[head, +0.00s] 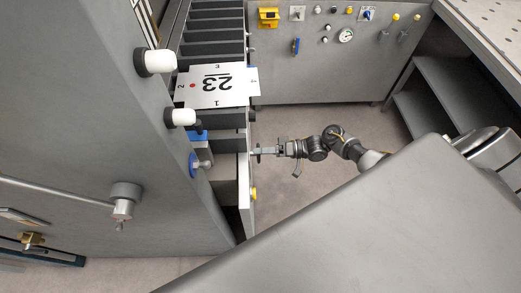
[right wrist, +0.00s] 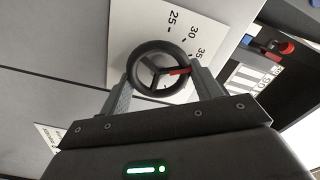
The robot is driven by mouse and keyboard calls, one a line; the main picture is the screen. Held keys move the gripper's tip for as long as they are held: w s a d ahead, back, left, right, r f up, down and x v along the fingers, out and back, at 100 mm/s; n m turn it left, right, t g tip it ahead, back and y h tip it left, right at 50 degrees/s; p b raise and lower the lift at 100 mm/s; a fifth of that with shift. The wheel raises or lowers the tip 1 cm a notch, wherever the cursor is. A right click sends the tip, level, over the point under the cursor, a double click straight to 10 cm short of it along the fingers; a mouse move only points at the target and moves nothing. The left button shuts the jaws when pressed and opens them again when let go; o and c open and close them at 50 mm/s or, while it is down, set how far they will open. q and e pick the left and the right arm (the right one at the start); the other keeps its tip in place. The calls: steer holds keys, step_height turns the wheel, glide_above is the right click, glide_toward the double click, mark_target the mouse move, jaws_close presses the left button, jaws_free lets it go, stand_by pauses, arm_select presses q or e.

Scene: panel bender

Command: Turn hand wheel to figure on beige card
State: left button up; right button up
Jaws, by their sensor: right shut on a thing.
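The black hand wheel (right wrist: 148,75) shows in the right wrist view in front of a pale scale plate (right wrist: 135,32) marked 25, 30 and 35. Its red spoke (right wrist: 178,71) points right, just below the 35 mark; figures further along are hidden. My right gripper (right wrist: 160,83) is shut on the wheel, with a finger on either side of the rim. In the head view my right gripper (head: 258,151) reaches left to the machine's side, and the wheel cannot be made out there. My left gripper is not in view.
A grey machine wall with black-and-white knobs (head: 158,62) stands left. A grey cabinet (head: 330,75) with switches and a gauge is at the back. A shelf unit (head: 450,85) stands right. Open floor (head: 300,190) lies between. A red lever (right wrist: 286,48) is right of the wheel.

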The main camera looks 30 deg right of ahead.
steer(key=shift+w+d, duration=0.1)
steer(key=o, duration=1)
steer(key=b+v, duration=0.3)
steer(key=v, duration=0.7)
steer(key=shift+s+d, duration=0.25)
steer(key=shift+d, duration=0.1)
